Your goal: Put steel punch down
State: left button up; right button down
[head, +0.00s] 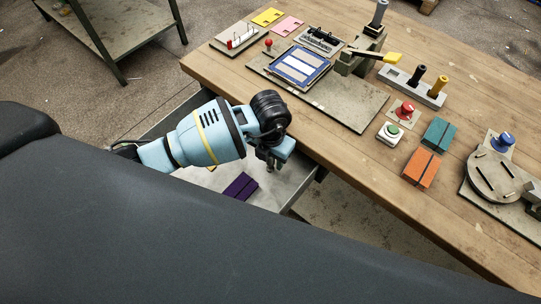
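A grey steel-looking cylinder (378,14), which may be the steel punch, stands upright on top of the press (362,52) at the back of the bench. A punch rack (411,86) to its right holds a black-handled tool (415,76) and a yellow-handled tool (438,86). My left gripper (268,164) points down over the open drawer, at the bench's front edge, well apart from the press and rack. Its fingertips are small and dark, and I cannot tell whether they are open or hold anything. My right gripper is not in view.
The open drawer (285,193) holds a purple block (241,186). A board (345,108) carries a blue-framed plate (299,67). A red button (405,110), a green button (390,133), teal (438,134) and orange (421,168) blocks and a round fixture (494,178) occupy the right side.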

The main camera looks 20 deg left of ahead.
pick_arm(q)
jog(key=shift+r, duration=0.1)
notch_tip(320, 180, up, 11)
jog(key=shift+f+p, duration=0.1)
jog(key=shift+p, duration=0.5)
jog(key=shift+r, duration=0.65)
